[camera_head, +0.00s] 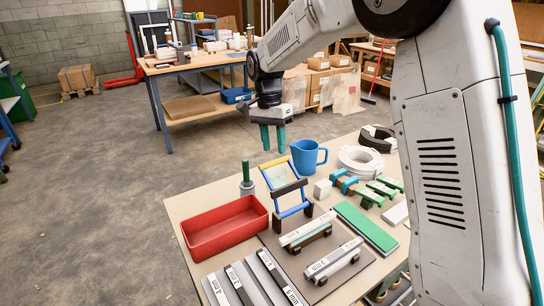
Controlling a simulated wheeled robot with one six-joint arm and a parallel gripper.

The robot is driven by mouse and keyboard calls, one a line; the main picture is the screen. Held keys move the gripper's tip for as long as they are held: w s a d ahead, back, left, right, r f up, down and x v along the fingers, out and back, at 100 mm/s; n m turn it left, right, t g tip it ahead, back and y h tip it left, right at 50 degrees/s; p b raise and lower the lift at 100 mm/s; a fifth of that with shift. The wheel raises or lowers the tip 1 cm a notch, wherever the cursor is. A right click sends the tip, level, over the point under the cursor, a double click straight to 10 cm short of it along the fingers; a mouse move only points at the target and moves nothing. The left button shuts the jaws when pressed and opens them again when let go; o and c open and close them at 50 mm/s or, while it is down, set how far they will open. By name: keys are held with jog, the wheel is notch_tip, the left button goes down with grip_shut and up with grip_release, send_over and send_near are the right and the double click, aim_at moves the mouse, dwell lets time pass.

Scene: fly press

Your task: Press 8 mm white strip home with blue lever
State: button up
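My gripper (273,137) hangs above the back of the near table, its two green fingers pointing down with a gap between them and nothing visible in it. Below it stands a small frame (285,185) with blue and yellow bars and a dark crossbar; which part is the lever is unclear. Two white strips lie raised on dark supports on a brown board: one nearer the frame (307,229), one with a label (334,260) in front. Several labelled grey strips lie at the front edge, including one at the left (219,289).
A red tray (223,228) is at the left, with a green-handled tool (246,178) behind it. A blue jug (307,157), a white coil (360,160) and a green strip (365,227) stand to the right. My arm fills the right side.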

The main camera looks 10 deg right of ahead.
jog(key=f+m, duration=0.1)
jog(key=w+f+m, duration=0.1)
jog(key=f+m, duration=0.2)
jog(key=f, duration=0.1)
jog(key=shift+w+f+t, duration=0.25)
jog(key=shift+w+t, duration=0.05)
dwell(0.4)
grip_shut()
